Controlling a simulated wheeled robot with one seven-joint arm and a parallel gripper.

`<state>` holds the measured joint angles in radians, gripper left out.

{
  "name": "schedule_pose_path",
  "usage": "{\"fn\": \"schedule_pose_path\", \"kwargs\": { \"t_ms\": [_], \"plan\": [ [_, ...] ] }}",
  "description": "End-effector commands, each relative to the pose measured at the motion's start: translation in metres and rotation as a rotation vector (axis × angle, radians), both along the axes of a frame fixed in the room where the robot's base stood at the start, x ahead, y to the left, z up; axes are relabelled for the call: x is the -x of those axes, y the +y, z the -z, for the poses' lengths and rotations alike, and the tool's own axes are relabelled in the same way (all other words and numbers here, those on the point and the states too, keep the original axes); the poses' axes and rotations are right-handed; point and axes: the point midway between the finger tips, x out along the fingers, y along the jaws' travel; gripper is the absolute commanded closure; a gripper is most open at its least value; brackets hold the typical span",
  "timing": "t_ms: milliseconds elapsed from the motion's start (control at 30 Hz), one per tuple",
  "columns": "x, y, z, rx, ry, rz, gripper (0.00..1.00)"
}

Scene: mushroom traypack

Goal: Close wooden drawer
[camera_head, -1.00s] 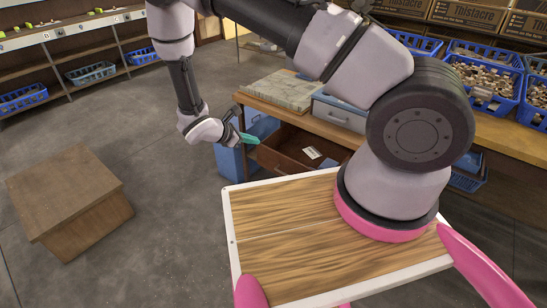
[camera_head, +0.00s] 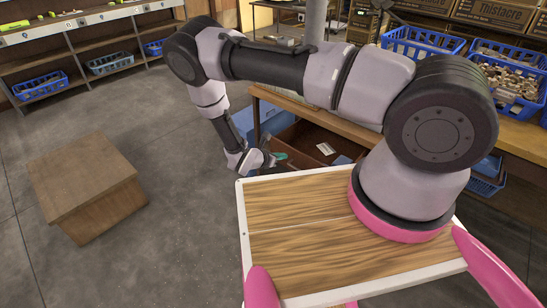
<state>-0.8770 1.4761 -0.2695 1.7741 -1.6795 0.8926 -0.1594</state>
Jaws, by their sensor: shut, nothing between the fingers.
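The wooden drawer (camera_head: 300,143) is brown and stands open under the workbench. I look down into it; a white card and a grey-blue item lie inside. My arm and the board of my base hide part of it, including most of its front. My gripper (camera_head: 278,157) is at the left front side of the drawer, with a teal fingertip showing. It looks shut and empty. I cannot tell whether it touches the drawer.
A workbench (camera_head: 515,138) runs along the back right, with blue baskets (camera_head: 415,42) and cardboard boxes on it. A blue bin (camera_head: 250,121) stands left of the drawer. A wooden block (camera_head: 85,185) stands on the floor at left. Grey floor between is free.

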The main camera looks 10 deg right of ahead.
Motion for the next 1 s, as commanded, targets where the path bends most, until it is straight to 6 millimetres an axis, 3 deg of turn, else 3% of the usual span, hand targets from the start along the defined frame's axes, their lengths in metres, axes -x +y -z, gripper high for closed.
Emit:
{"fn": "schedule_pose_path", "kwargs": {
  "t_ms": [200,767,1000],
  "plan": [
    [-0.018,-0.022,-0.001,-0.001,-0.001,0.0,1.0],
    [-0.023,-0.029,-0.002,-0.001,-0.001,0.001,1.0],
    [-0.039,-0.05,-0.002,-0.001,-0.002,0.002,1.0]
  ]
}}
